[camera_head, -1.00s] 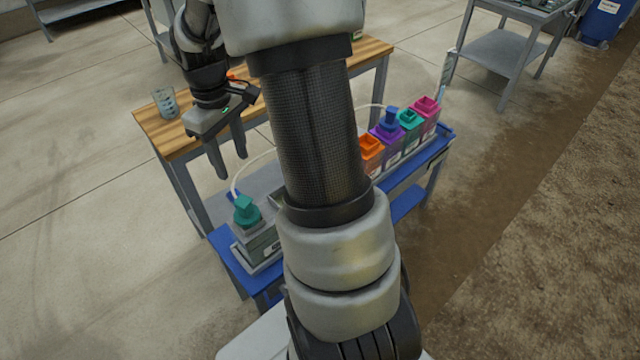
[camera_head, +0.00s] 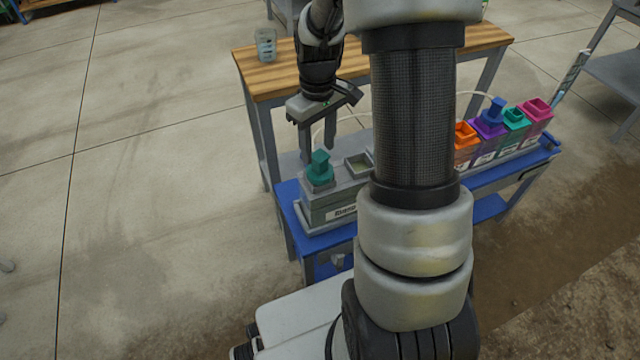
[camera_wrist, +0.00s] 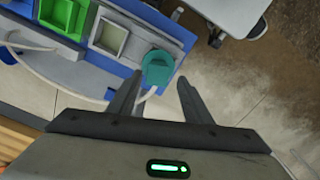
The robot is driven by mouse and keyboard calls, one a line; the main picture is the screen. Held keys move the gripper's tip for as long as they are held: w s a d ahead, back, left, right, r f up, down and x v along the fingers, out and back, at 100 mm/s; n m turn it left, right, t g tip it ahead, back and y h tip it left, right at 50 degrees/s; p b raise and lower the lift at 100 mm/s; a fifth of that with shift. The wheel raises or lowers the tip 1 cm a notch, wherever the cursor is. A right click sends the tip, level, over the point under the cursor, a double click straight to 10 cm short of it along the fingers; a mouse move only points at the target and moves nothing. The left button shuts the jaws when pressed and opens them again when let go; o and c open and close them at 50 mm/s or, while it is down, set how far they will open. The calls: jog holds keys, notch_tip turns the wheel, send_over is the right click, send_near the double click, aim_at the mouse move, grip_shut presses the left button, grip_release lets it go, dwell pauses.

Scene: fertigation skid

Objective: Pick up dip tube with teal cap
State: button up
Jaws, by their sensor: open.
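The dip tube's teal cap (camera_head: 320,168) sits upright on the grey rinse container (camera_head: 326,206) at the left end of the blue bench. In the wrist view the teal cap (camera_wrist: 157,68) lies just beyond my fingertips, slightly left of the gap. A pale hose runs from it. The tube below the cap is hidden. My gripper (camera_head: 318,152) is open and empty, with its fingers pointing down. It appears just behind or above the cap in the head view. In the wrist view my gripper (camera_wrist: 158,84) has nothing between its fingers.
A square open socket (camera_head: 358,165) is beside the cap. Orange (camera_head: 466,135), purple (camera_head: 490,121), teal (camera_head: 513,120) and pink (camera_head: 536,110) topped containers stand to the right on the blue bench (camera_head: 285,192). A wooden table (camera_head: 270,78) with a clear beaker (camera_head: 266,45) is behind.

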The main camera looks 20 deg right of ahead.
aim_at(320, 155)
jog(key=f+b, duration=0.2)
jog(key=f, duration=0.3)
jog(key=shift+d, duration=0.2)
grip_shut()
